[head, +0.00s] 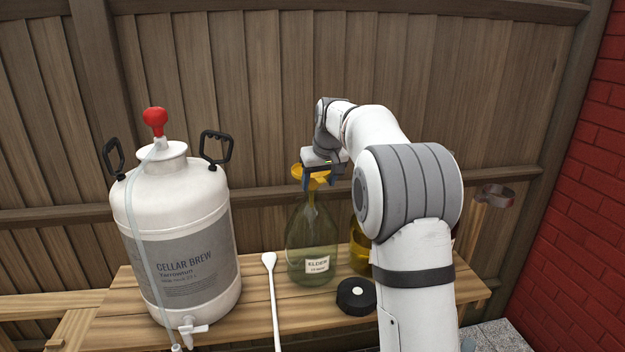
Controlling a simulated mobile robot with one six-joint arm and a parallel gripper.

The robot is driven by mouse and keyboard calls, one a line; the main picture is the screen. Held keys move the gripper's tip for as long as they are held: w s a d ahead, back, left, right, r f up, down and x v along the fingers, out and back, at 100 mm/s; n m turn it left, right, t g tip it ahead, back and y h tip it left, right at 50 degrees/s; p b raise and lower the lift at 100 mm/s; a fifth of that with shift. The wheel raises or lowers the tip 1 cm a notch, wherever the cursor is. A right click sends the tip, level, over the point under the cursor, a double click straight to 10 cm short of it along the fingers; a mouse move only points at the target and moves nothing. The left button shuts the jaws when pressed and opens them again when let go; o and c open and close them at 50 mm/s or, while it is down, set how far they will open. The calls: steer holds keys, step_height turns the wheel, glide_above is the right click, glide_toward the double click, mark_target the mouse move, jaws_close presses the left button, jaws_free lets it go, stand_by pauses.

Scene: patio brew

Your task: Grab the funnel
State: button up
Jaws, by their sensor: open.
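The yellow funnel (311,173) sits in the mouth of a green glass bottle (312,243) with a white label, which stands on the wooden bench. My gripper (311,176) is at the funnel's rim, with its fingers pointing down. It is open. My gripper partly covers the funnel's right side, and I cannot tell whether the fingers touch it.
A large white keg (180,235) with black handles stands left on the bench (250,318). A white spoon (273,290) and a black round lid (356,296) lie near the bottle. A yellow vessel (359,245) is partly behind my arm. A wooden fence stands behind.

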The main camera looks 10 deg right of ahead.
steer(key=shift+c, duration=0.2)
jaws_close()
stand_by(0.3)
steer(key=shift+r, duration=0.1)
